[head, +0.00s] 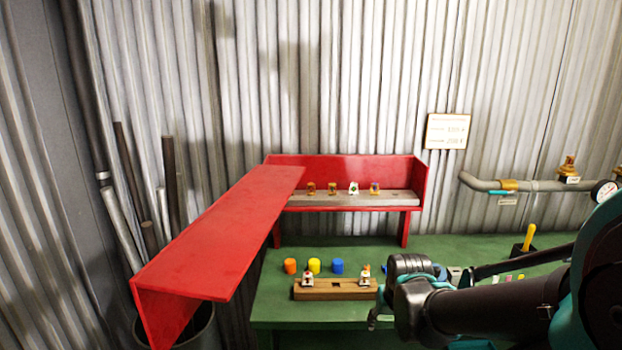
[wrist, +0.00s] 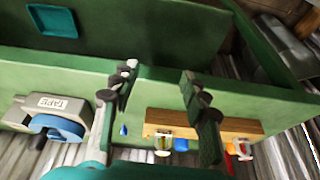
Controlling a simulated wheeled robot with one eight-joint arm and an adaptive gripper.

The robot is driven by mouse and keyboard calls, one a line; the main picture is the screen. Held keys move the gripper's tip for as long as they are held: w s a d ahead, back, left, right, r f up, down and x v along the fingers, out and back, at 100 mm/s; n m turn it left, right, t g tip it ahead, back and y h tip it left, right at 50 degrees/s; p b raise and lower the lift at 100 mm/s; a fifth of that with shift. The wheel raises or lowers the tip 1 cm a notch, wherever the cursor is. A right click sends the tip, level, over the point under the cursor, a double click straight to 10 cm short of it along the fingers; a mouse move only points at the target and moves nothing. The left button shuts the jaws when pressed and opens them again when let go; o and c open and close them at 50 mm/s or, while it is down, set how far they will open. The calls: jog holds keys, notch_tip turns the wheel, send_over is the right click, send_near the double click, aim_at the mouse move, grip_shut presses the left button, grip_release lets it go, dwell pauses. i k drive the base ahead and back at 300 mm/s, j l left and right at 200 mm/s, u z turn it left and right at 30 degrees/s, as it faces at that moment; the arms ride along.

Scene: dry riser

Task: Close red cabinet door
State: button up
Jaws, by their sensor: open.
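The red cabinet (head: 350,168) stands at the back of the green table (head: 275,311) against the corrugated wall. Its red door (head: 220,228) is wide open, reaching out from the cabinet's left side toward the camera. Several small fittings stand on a grey shelf (head: 345,200) inside. My gripper (head: 376,318) is low over the table at the right of the wooden block, apart from the door and cabinet. In the wrist view my gripper (wrist: 160,78) is open, with nothing between its fingers. The door does not show in the wrist view.
A wooden block (head: 325,293) with small fittings lies on the table, with orange (head: 290,266), yellow (head: 314,266) and blue (head: 337,267) caps behind it. A grey tape dispenser (wrist: 45,115) shows in the wrist view. Pipes (head: 163,190) lean at the left, near a bin (head: 205,335).

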aim_at(208, 259)
jog(key=k+j+u, duration=0.15)
jog(key=k+u, duration=0.25)
jog(key=k+j+u, duration=0.25)
jog(key=u, duration=0.15)
jog(key=k+j+u, duration=0.4)
jog(key=i+l, duration=0.45)
